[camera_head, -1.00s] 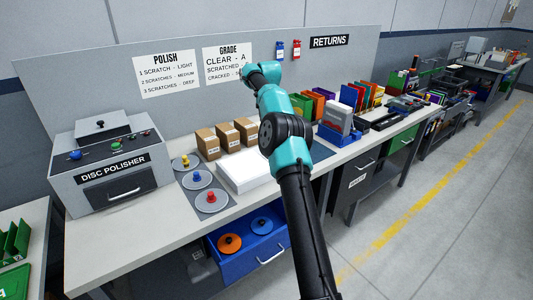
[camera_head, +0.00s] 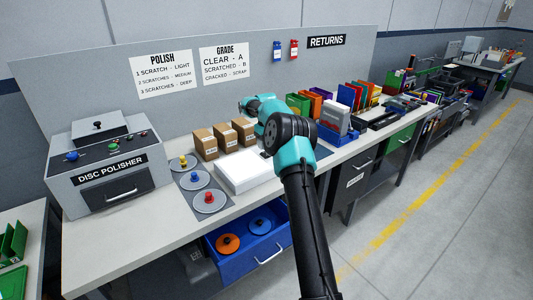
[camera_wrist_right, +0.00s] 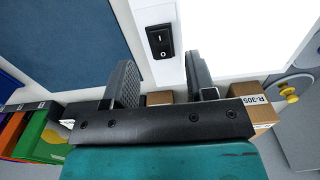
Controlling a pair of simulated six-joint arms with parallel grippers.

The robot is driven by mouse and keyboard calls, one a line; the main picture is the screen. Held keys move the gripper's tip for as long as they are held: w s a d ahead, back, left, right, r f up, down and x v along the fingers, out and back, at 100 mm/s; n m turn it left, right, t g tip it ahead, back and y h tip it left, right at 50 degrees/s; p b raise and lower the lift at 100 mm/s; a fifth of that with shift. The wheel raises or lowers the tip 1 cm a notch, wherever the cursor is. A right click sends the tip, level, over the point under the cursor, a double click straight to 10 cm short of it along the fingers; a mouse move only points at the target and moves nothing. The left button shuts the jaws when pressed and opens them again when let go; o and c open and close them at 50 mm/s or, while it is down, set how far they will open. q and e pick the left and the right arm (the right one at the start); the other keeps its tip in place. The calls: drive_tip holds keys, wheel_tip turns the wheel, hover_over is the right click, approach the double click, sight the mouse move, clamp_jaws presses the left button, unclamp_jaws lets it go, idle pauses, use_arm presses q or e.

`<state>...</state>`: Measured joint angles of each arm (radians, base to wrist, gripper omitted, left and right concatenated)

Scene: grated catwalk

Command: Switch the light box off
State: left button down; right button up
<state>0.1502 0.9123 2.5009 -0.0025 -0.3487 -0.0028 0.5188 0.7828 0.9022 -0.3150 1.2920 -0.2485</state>
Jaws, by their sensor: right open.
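The light box (camera_head: 243,172) is a flat white box on the bench, to the left of my right arm. In the right wrist view its bright white panel (camera_wrist_right: 245,30) glows at the upper right. A black rocker switch (camera_wrist_right: 160,41) sits on its white edge, marked I and O. I cannot tell for sure which half is pressed. My right gripper (camera_wrist_right: 160,78) is open and empty, its fingers on either side of the line below the switch, apart from it. In the head view my right gripper is hidden by its own arm. My left gripper is not in view.
Cardboard boxes (camera_head: 224,137) stand just behind the light box. Discs with coloured knobs (camera_head: 201,180) lie to its left, beside the disc polisher (camera_head: 105,170). A blue drawer (camera_head: 250,246) is open below. Coloured folders and a blue holder (camera_head: 333,134) stand to the right.

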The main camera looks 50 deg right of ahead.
wheel_tip(320, 180, down, 5)
idle(0.3)
drive_tip(key=shift+c, duration=0.5)
drive_tip(key=c, duration=0.8)
drive_tip(key=shift+w+g, duration=0.15)
drive_tip(key=shift+g, duration=0.25)
drive_tip(key=shift+w+d+r+g, duration=0.1)
drive_tip(key=shift+w+d+g, duration=0.05)
drive_tip(key=shift+g, duration=0.45)
drive_tip(key=shift+r+g+y, duration=0.1)
drive_tip(key=shift+g+y, duration=0.2)
drive_tip(key=shift+g, duration=0.2)
drive_tip(key=o, duration=0.9)
